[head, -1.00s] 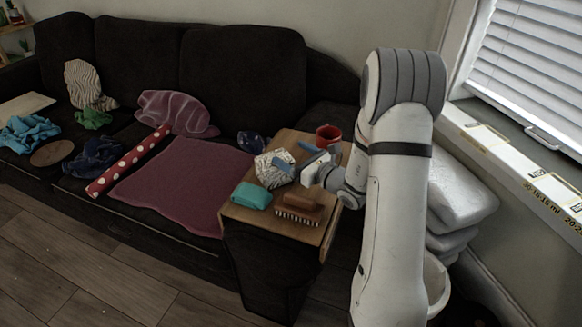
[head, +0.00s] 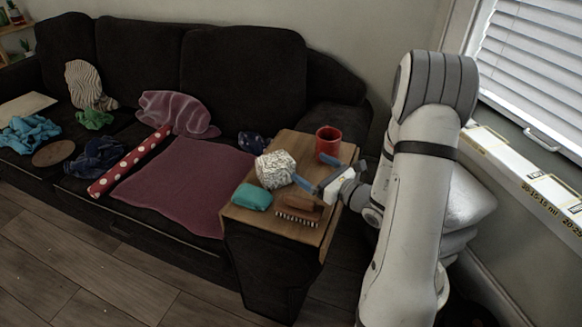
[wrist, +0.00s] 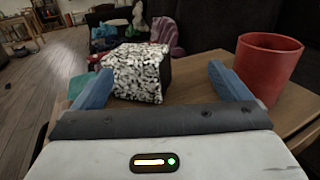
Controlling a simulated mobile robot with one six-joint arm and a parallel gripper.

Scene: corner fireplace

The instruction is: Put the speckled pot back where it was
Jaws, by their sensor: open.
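The speckled pot (head: 275,169), black and white and boxy, stands on the wooden board (head: 262,217) over the sofa arm. It also shows in the wrist view (wrist: 140,72), just ahead of my fingers. My gripper (head: 314,172) is open and empty, to the right of the pot and apart from it. In the wrist view my gripper's two blue fingers (wrist: 158,84) are spread wide, with the pot beyond them, nearer the left one. The pot's far side is hidden.
A red mug (head: 328,143) stands behind my gripper on the board. A teal block (head: 251,197) and a brown brush (head: 298,209) lie at the front. A maroon cloth (head: 185,182) and a dotted roll (head: 130,162) lie on the sofa seat.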

